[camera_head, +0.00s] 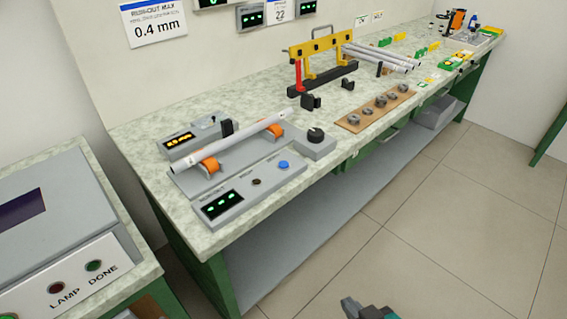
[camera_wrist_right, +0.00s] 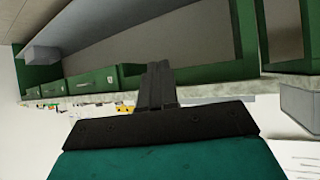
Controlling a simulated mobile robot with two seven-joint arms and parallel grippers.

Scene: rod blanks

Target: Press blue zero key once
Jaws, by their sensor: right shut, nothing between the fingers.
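The panel has a green-digit display (camera_head: 221,204). My right gripper (camera_head: 368,308) shows at the bottom edge of the head view, low over the floor and well away from the key. In the wrist view my right gripper (camera_wrist_right: 160,85) is shut and empty, its dark fingers together. My left gripper is not in view.
A pale rod (camera_head: 225,145) lies on orange rollers behind the panel. A grey block with a black knob (camera_head: 316,136) stands right of it. A wooden board (camera_head: 376,108) holds several metal pieces. A grey console (camera_head: 65,240) stands at left. The floor in front is clear.

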